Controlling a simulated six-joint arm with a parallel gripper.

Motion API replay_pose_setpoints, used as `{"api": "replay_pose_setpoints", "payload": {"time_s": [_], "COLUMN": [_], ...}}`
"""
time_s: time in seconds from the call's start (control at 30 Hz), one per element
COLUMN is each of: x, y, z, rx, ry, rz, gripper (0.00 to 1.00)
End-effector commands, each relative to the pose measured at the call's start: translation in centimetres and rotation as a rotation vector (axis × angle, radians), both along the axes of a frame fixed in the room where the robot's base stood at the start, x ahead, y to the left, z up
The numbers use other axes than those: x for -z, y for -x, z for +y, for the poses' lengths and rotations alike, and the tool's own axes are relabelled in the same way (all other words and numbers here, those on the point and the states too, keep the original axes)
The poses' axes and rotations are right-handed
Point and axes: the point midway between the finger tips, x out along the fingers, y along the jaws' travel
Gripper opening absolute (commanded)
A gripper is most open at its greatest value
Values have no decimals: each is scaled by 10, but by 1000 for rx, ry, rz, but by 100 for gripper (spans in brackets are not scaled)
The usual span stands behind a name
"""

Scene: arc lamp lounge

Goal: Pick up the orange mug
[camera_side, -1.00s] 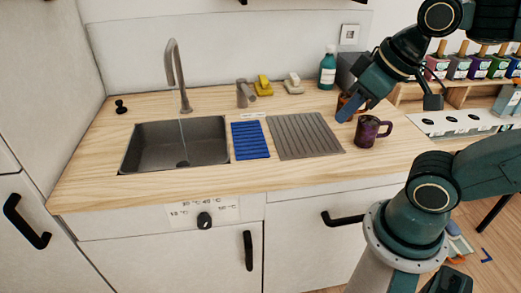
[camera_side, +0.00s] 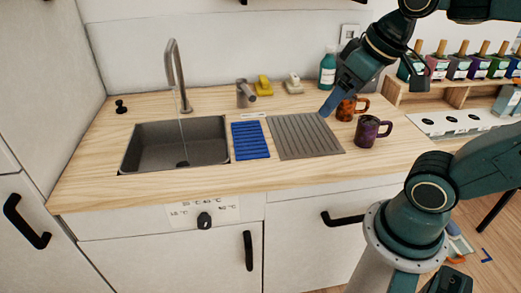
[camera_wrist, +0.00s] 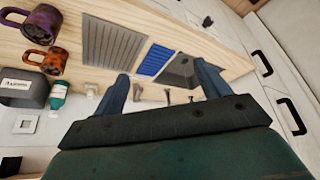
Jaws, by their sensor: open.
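The orange mug (camera_side: 347,108) stands upright on the wooden counter behind the purple mug (camera_side: 367,131), its handle to the right in the side view. In the wrist view the orange mug (camera_wrist: 48,60) is at the left, below the purple mug (camera_wrist: 40,25). My gripper (camera_side: 326,110) is in the air to the left of the orange mug in the side view. In the wrist view its two blue fingers (camera_wrist: 160,85) are spread apart with nothing held between them. The orange mug lies outside the fingers, to the left.
A grey ribbed mat (camera_side: 305,136), a blue mat (camera_side: 250,140) and a sink (camera_side: 140,157) with running water lie left of the mugs. A teal bottle (camera_side: 327,69) stands at the back. A wooden rack (camera_side: 452,93) with several jars is at right. The front counter strip is clear.

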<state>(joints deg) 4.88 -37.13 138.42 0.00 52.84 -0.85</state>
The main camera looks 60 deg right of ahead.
Motion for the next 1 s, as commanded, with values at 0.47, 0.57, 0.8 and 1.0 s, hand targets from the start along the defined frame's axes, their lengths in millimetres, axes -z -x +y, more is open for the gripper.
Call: {"api": "replay_pose_setpoints", "payload": {"time_s": [0.47, 0.57, 0.8, 1.0], "x": [-19, -18, -9, 7], "y": [-70, -82, -100, -104], "z": [-90, -116, -183, -245], "rx": [247, 297, 419, 519], "ry": [-14, -22, -52, -85], "rz": [138, 166, 232, 284], "gripper": [75, 75, 75, 75]}}
